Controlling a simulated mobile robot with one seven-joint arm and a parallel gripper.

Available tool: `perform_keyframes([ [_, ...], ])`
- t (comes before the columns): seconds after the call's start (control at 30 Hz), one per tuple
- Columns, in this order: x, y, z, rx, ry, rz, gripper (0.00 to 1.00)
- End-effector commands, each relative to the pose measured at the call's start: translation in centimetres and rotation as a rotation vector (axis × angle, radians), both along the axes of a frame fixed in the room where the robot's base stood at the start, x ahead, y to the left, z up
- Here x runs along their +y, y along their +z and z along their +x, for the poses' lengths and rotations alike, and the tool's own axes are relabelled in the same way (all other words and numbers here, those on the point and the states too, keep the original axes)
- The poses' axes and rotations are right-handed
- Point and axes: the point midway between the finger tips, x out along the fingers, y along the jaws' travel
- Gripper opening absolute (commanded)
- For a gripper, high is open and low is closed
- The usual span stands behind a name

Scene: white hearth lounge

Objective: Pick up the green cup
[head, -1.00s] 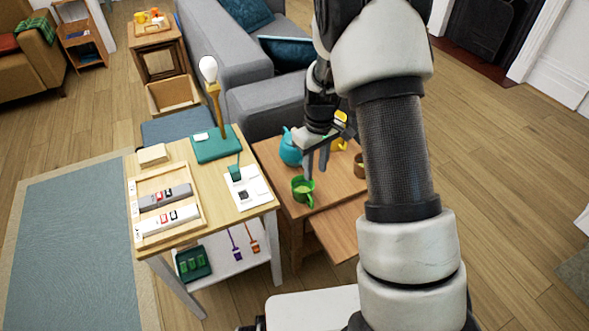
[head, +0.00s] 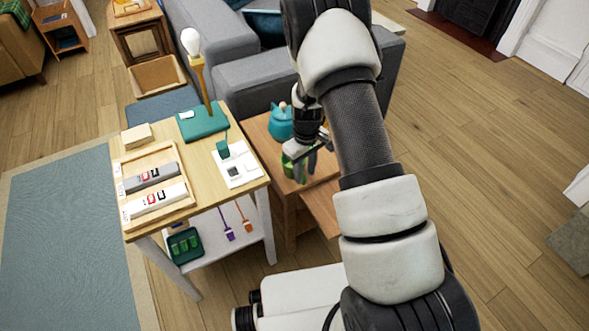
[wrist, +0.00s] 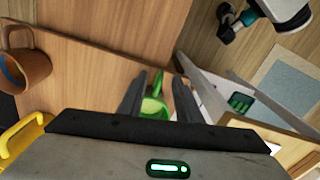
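The green cup (head: 288,163) stands on the small wooden side table (head: 262,130), partly hidden behind my gripper (head: 299,172) in the head view. In the wrist view the green cup (wrist: 155,104) shows between the two dark fingers of my gripper (wrist: 158,88), its handle pointing away from the palm. The fingers are apart, one on each side of the cup. I cannot tell whether either finger touches it.
A teal teapot (head: 280,122) stands behind the cup. A brown mug (wrist: 26,66) and a yellow object (wrist: 20,133) are on the same table in the wrist view. A taller light-wood table (head: 205,203) stands close to the left, bearing a lamp (head: 196,62).

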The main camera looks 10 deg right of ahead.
Motion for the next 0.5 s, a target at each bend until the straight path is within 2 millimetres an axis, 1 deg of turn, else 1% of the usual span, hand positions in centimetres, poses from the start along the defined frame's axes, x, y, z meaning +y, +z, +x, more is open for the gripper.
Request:
perform_keyframes([
  [0.03, 0.0, -1.1, -0.1, 0.003, 0.0, -0.001, 0.31],
  [0.2, 0.0, -3.7, -0.2, 0.002, -0.001, 0.0, 0.31],
  [0.3, 0.0, -4.3, -0.1, 0.0, 0.001, 0.0, 0.31],
  [0.47, 0.0, -4.2, -0.1, 0.0, 0.001, 0.0, 0.31],
  [0.5, 0.0, -4.2, -0.1, 0.0, 0.001, 0.0, 0.3],
])
